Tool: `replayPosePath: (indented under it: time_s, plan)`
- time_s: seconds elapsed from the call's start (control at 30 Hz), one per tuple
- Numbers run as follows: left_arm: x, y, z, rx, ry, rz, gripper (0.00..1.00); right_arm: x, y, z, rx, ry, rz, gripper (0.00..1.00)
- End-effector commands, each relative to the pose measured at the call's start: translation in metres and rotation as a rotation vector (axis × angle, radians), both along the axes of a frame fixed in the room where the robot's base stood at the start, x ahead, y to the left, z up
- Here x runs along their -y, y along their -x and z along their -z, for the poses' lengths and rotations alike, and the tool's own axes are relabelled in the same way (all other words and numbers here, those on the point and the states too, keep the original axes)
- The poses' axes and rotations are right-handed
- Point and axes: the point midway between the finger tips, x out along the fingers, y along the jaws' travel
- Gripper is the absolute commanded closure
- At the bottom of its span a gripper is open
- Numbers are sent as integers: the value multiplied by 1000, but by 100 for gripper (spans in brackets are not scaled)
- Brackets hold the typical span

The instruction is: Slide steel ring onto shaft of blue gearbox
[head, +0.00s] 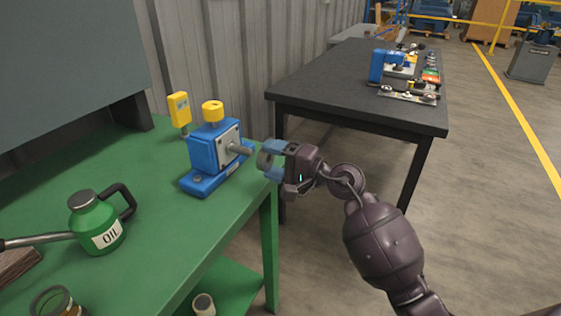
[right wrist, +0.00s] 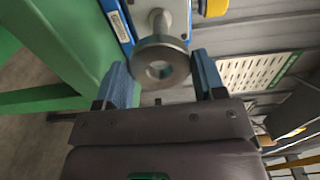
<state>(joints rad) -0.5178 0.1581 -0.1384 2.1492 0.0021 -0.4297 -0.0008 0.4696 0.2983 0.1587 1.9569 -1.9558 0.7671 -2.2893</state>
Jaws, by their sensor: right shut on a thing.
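The blue gearbox (head: 215,150) stands on the green bench, with a yellow cap on top. Its steel shaft (head: 240,149) points right towards my right gripper (head: 268,161). That gripper is shut on the steel ring (head: 264,160), just past the shaft's end and beyond the bench edge. In the right wrist view the ring (right wrist: 160,64) sits between the blue fingertips, its hole facing the camera. The shaft (right wrist: 158,22) runs from the gearbox down behind the ring. I cannot tell whether the shaft tip touches or enters the hole. My left gripper is not in view.
A green oil can (head: 97,225) stands at the bench's left front, its spout reaching left. A yellow device (head: 179,112) stands behind the gearbox. A black table (head: 340,85) with another blue unit (head: 380,66) stands behind my right arm. The bench between can and gearbox is clear.

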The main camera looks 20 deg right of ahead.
Motion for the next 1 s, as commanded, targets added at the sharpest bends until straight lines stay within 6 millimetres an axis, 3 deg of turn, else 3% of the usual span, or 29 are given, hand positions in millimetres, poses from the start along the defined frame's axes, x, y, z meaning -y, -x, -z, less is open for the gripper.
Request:
replayPosePath:
  time_s: [1.0]
  plan:
    - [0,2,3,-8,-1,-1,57,-12,-15,-1,1,1,0,57]
